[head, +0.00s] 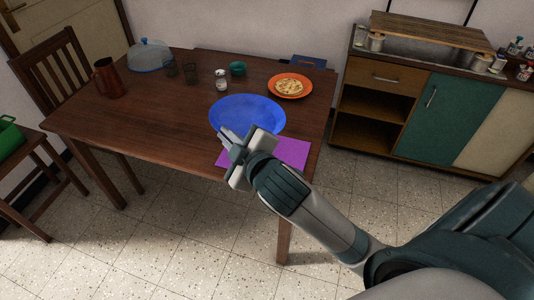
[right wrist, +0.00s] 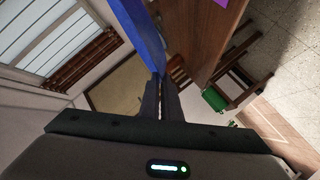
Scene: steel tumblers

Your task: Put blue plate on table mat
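The blue plate (head: 247,112) is over the front right part of the dining table, overlapping the view of the purple table mat (head: 292,153). My right gripper (head: 229,139) is at the plate's near edge. In the right wrist view, my fingers (right wrist: 160,95) are close together at the rim of the blue plate (right wrist: 145,35), seen nearly edge-on. The plate seems held a little above the table. A strip of the mat (right wrist: 226,3) shows at the top of the wrist view. The mat's far left part is hidden behind the plate and gripper. My left gripper is not in view.
The wooden table (head: 150,112) also holds an orange plate of food (head: 290,86), a green bowl (head: 237,69), a shaker (head: 221,80), glasses (head: 190,73), a brown jug (head: 108,78) and a domed dish (head: 150,56). The table's front left is clear. A cabinet (head: 430,115) stands right.

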